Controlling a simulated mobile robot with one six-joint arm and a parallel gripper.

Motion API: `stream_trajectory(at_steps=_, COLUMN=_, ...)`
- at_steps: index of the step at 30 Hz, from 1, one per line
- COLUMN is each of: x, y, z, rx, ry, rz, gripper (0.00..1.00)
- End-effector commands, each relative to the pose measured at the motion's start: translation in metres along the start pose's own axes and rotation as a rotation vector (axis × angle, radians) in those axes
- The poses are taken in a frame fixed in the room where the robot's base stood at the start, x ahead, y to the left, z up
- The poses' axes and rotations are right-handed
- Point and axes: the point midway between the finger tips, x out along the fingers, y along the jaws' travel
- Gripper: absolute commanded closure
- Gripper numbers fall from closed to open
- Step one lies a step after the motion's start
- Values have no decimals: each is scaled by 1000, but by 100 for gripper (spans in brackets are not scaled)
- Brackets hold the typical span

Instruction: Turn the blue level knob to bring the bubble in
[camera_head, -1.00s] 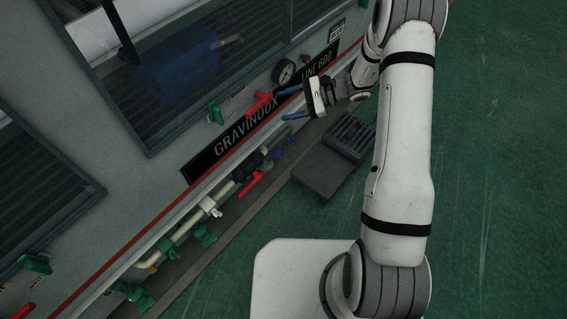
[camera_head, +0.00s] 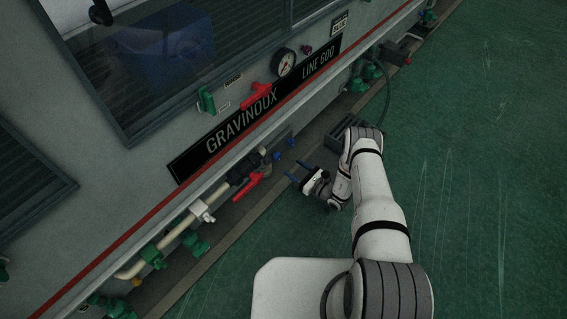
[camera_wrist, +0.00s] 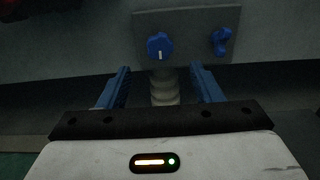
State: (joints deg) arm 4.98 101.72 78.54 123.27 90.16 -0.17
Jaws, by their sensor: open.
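A round blue knob (camera_wrist: 159,45) with a white mark sits on a grey plate (camera_wrist: 190,18) in the wrist view. A blue wing-shaped handle (camera_wrist: 221,41) is to its right on the same plate. Both show small in the head view, the knob (camera_head: 277,156) and the handle (camera_head: 291,142). I cannot tell by label which is the level knob. My gripper (camera_head: 297,171) is open and empty, its blue fingers (camera_wrist: 160,88) pointing at the plate, with a gap before the round knob. A pale ribbed stem (camera_wrist: 164,88) shows between the fingers. No bubble is seen.
A red lever (camera_head: 247,187) and cream pipe (camera_head: 180,228) with green valves lie left of my gripper, under the machine's ledge. A pressure gauge (camera_head: 285,63) and red handle (camera_head: 257,95) are on the panel above. Green floor (camera_head: 480,180) is clear at right.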

Motion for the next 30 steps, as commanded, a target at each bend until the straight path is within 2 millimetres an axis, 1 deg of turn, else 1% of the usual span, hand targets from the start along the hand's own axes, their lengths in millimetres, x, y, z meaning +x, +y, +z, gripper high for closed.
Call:
stream_trajectory(at_steps=1, x=8, y=1, z=-1, rx=-2, ry=-1, rz=4, gripper=41)
stream_trajectory(at_steps=6, x=37, y=2, z=-1, rx=-2, ry=-1, rz=6, gripper=41)
stream_trajectory(at_steps=9, x=52, y=2, z=-1, rx=-3, ry=-1, rz=6, gripper=41)
stream_trajectory(at_steps=12, x=62, y=1, z=0, rx=-2, ry=-1, rz=5, gripper=41)
stream_trajectory(at_steps=16, x=68, y=2, z=1, rx=-1, ry=0, rz=5, gripper=41)
stream_trajectory(at_steps=23, x=70, y=2, z=1, rx=-1, ry=1, rz=4, gripper=41)
stream_trajectory(at_steps=26, x=69, y=2, z=1, rx=-1, ry=0, rz=5, gripper=47)
stream_trajectory(at_steps=30, x=69, y=2, z=1, rx=-1, ry=0, rz=5, gripper=59)
